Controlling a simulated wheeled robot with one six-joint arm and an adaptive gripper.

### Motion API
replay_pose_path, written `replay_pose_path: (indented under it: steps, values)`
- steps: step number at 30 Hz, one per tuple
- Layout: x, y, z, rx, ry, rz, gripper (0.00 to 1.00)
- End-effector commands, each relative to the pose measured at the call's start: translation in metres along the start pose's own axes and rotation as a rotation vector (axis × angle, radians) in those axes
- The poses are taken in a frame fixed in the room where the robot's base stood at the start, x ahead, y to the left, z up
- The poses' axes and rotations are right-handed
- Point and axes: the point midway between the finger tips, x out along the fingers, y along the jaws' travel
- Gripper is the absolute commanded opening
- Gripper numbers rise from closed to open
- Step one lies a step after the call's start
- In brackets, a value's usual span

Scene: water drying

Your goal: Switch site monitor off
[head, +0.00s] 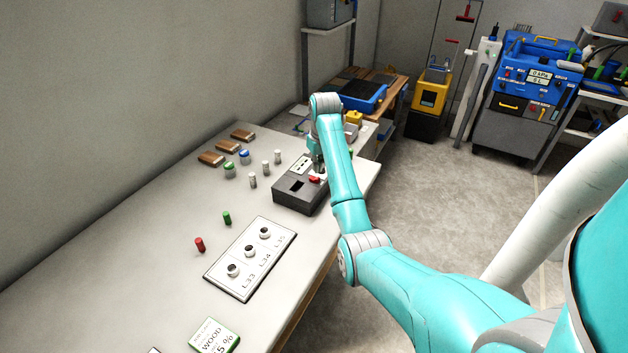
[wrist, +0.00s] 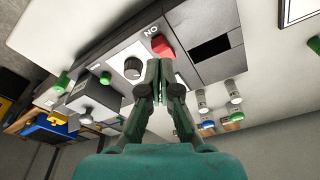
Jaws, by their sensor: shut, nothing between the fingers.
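The site monitor looks to be the dark grey box (head: 290,200) on the long grey table, with a dark rectangular opening on its top. It has a red switch (head: 314,180), which shows in the wrist view (wrist: 162,45) beside an upside-down "ON" mark and a dark round knob (wrist: 132,68). My gripper (head: 318,169) points down over the box. In the wrist view my gripper (wrist: 160,64) has its fingers together and empty, with the tips right at the red switch. I cannot tell whether they touch it. The fingers hide part of the panel.
White, green and blue-capped vials (head: 252,180) and brown blocks (head: 211,158) stand left of the box. Red (head: 200,245) and green (head: 227,218) pieces stand between. The table's near left is clear.

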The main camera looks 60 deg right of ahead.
Motion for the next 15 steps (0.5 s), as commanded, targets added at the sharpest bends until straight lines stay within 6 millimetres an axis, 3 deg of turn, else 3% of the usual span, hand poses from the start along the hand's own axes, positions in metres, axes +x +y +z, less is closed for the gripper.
replay_pose_path:
  steps: [15]
  values:
    - [-0.034, 0.000, -0.006, 0.000, 0.003, 0.001, 0.00]
